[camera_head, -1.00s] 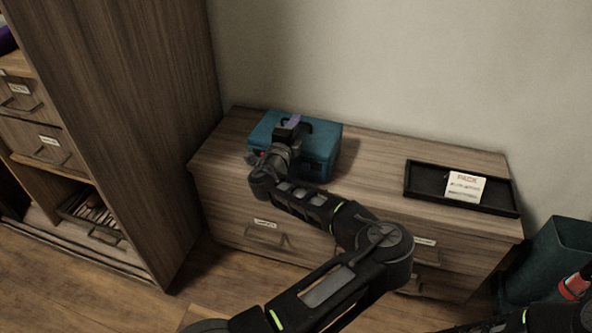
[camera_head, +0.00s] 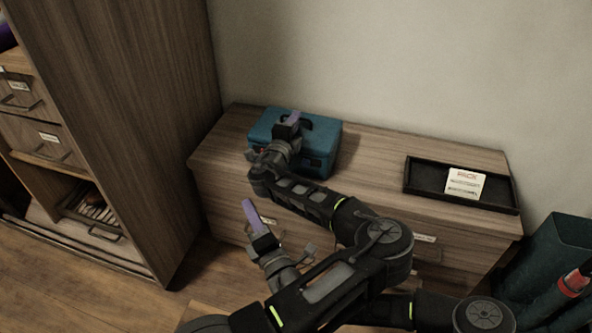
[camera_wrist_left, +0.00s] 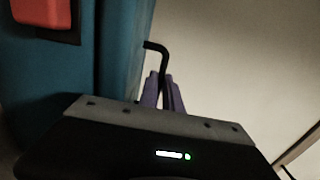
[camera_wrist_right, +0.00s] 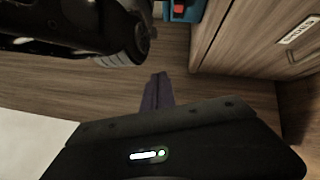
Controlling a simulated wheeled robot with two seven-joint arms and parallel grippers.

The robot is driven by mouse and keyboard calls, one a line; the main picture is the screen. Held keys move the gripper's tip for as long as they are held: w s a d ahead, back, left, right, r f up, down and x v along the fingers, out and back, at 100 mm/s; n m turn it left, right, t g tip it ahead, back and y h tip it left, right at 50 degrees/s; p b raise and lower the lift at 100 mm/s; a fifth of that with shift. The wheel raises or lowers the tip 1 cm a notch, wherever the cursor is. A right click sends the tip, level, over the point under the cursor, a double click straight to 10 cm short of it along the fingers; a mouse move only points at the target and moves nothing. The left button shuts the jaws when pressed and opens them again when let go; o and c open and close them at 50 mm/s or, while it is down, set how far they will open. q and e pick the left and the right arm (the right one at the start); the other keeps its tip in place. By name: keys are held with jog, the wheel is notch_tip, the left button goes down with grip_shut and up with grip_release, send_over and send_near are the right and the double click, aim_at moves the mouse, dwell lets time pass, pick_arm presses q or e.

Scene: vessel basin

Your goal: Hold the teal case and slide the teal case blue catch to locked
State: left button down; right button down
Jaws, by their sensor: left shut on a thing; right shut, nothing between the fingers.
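The teal case (camera_head: 322,140) stands on the wooden drawer chest. My left gripper (camera_head: 293,118) is at its top and shut on the case's black handle (camera_head: 308,122); the handle also shows beside its purple fingers in the left wrist view (camera_wrist_left: 154,46). A red part on the case front shows in the left wrist view (camera_wrist_left: 50,12) and the right wrist view (camera_wrist_right: 179,9). I cannot make out a blue catch or its position. My right gripper (camera_head: 249,209) is shut and empty, in front of the chest and below the case.
A black tray (camera_head: 425,180) with a white card (camera_head: 465,182) lies at the right of the chest top (camera_head: 370,165). A tall wooden cabinet (camera_head: 130,120) stands left. A dark teal bin (camera_head: 545,262) stands right. My left forearm crosses before the chest.

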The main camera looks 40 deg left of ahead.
jog(key=w+f+m+t+h, duration=0.2)
jog(key=w+m, duration=0.1)
jog(key=m, duration=0.1)
jog(key=m+t+h, duration=0.4)
jog(key=m+h, duration=0.1)
send_near(306, 163)
jog(key=s+a+f, duration=0.1)
jog(key=s, duration=0.2)
jog(key=shift+w+f, duration=0.15)
jog(key=shift+f, duration=0.05)
jog(key=shift+a, duration=0.1)
jog(key=x, duration=1)
